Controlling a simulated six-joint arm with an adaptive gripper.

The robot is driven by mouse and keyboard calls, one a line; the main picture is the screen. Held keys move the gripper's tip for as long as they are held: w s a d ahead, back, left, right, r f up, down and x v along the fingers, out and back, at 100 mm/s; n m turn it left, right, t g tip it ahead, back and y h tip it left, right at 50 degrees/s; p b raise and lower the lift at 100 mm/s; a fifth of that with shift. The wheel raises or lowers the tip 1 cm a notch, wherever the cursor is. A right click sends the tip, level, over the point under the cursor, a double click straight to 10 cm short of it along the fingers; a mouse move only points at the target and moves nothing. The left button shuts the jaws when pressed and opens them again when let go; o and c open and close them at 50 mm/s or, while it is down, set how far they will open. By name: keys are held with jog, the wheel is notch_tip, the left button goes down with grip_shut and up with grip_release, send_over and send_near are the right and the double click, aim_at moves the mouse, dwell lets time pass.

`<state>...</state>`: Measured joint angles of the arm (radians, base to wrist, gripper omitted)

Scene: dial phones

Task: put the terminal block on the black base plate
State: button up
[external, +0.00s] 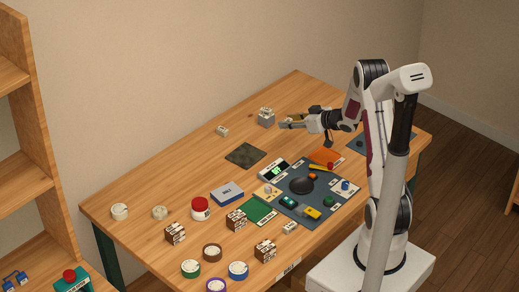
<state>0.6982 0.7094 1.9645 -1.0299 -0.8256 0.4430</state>
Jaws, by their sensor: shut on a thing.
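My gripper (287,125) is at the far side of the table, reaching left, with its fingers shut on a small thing. That thing is too small and too covered by the fingers to name surely. I cannot make out the terminal block for certain. A black, rounded piece (301,186), which may be the black base plate, lies on the dark blue-grey mat, nearer the camera than my gripper. A dark square plate (245,155) lies on bare wood to the left and nearer the camera.
A small white piece (221,131) lies farther left. The mat (325,213) holds several small coloured parts.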

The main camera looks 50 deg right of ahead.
jog(key=w+a, duration=0.3)
jog(key=a, duration=0.3)
jog(key=w+a+r+m+h, duration=0.1)
jog(key=w+a, duration=0.3)
jog(key=a, duration=0.3)
jog(key=shift+w+a, duration=0.3)
jog(key=shift+f, duration=0.1)
send_over(249, 156)
jog(key=shift+a+f, duration=0.15)
jog(key=shift+f, duration=2.9)
jog(key=shift+f, duration=1.85)
jog(key=shift+f, duration=0.15)
